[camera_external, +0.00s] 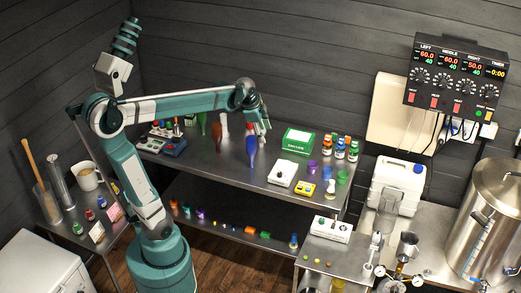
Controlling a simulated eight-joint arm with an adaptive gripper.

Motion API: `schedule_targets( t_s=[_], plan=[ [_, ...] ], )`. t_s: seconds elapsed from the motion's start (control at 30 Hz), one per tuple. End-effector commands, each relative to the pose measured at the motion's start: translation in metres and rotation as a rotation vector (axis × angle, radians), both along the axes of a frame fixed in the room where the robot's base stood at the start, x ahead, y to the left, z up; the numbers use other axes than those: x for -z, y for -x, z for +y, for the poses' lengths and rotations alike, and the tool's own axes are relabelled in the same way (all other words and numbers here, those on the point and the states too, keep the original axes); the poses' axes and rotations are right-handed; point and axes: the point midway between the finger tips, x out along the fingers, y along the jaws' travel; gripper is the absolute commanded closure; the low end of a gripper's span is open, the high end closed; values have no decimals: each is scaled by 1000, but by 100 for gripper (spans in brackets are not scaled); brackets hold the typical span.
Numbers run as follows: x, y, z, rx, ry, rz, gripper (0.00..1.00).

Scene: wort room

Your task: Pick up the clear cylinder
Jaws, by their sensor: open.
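A clear cylinder (387,212), see-through and upright, stands on the right-hand steel counter in front of the white jug. Another clear vessel (42,203), holding a wooden stick, stands on the left side table; I cannot tell which of the two is meant. My gripper (263,137) is open and appears empty. It hangs over the back steel table, near the blue bottle (251,152), far from both clear vessels. Its fingertips are small in this view, and I cannot tell whether they touch anything.
A green-and-white scale (298,141), small bottles (340,147) and coloured cups stand on the back table (210,165). A control box (455,75) hangs above.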

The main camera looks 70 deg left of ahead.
Motion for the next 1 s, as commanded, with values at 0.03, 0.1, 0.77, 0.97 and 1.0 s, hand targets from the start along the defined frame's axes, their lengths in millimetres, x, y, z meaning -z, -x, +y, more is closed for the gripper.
schedule_targets(
  t_s=[0.03,0.1,0.77,0.97,1.0],
  plan=[
    [-4,-5,13,10,-6,11,58],
    [-5,-10,29,35,-14,29,58],
    [7,-39,192,266,-56,187,58],
    [17,-39,244,341,-55,228,58],
    [19,-38,255,355,-54,236,58]
  ],
)
